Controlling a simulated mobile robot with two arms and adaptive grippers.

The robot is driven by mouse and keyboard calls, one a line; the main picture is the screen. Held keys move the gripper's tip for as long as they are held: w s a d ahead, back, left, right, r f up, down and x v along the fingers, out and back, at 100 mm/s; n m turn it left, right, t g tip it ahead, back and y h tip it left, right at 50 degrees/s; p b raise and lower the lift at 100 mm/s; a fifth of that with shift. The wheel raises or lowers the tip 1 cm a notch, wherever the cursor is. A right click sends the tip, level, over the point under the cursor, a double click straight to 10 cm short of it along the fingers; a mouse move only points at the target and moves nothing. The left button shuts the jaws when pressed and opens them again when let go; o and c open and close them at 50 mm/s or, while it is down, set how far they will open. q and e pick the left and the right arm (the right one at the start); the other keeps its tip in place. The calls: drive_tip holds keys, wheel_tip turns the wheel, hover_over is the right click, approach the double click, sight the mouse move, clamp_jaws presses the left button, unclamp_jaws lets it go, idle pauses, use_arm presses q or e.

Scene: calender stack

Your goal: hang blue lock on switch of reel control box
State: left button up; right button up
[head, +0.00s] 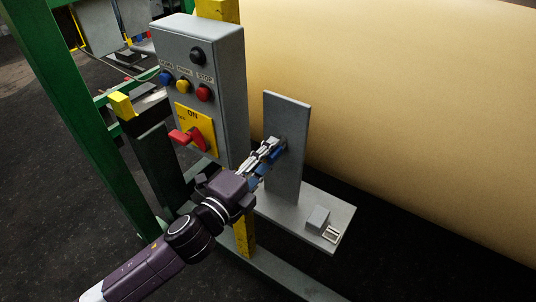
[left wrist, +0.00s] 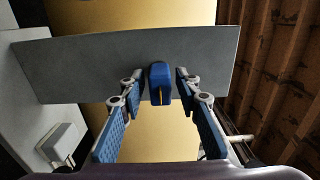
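The blue lock (left wrist: 160,80) is against the upright grey plate (head: 290,115), between the fingers of my left gripper (left wrist: 158,100) in the left wrist view. A gap shows on both sides of the lock, so the fingers are open and apart from it. In the head view my left gripper (head: 268,152) reaches the face of the plate and partly hides the lock. The grey reel control box (head: 222,105) stands left of the plate. Its red switch (head: 185,138) sits on a yellow panel (head: 206,125) marked ON. My right gripper is not in view.
The plate rises from a flat grey base (head: 290,212) bearing a small grey block (head: 318,218) with a pale loop beside it. A large tan roll (head: 400,100) fills the space behind. A green frame (head: 75,110) stands at the left.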

use_arm(q)
clamp_jaws()
idle(0.4)
drive_tip(key=shift+v, duration=2.2)
